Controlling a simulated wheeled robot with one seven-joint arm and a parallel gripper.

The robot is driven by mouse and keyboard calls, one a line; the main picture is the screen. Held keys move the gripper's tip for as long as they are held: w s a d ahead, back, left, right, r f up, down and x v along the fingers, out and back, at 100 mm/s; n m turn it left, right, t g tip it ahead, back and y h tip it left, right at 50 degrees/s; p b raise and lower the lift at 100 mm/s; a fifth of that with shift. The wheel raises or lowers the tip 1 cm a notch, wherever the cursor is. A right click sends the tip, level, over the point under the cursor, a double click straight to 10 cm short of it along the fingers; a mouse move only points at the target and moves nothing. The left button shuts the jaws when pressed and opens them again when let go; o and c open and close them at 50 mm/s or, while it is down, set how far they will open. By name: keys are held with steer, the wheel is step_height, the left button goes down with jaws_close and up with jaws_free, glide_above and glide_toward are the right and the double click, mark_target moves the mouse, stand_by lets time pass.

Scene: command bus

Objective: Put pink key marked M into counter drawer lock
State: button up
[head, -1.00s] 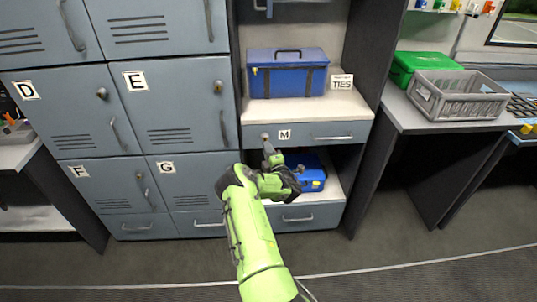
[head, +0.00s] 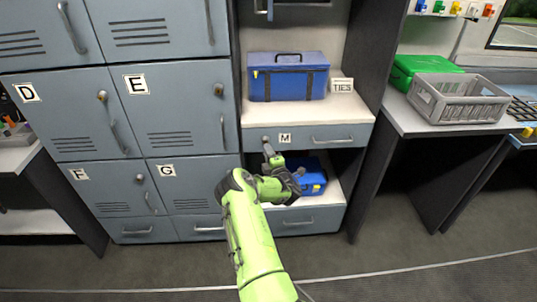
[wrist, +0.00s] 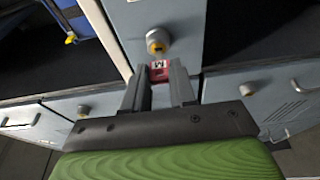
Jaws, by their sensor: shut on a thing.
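The counter drawer (head: 300,146) is a grey-blue front with a white label marked M (head: 285,138) and a bar handle at its right. Its round lock (head: 266,138) sits left of the label; in the wrist view the lock (wrist: 157,41) is straight beyond my fingertips. My gripper (wrist: 160,72) is shut on the pink key (wrist: 159,68), of which a small pink head with a pale mark shows between the fingers. In the head view my gripper (head: 269,152) is just below and in front of the lock. Whether the key's tip touches the lock is hidden.
The counter above the drawer holds a blue toolbox (head: 288,77) and a TIES sign (head: 342,86). An open shelf below holds a blue case (head: 308,178). Grey lockers (head: 185,110) stand at the left. A grey crate (head: 459,98) is on the desk at the right.

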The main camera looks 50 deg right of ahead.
steer(key=shift+w+d+b, duration=0.8)
steer(key=shift+d, duration=0.1)
stand_by(1.6)
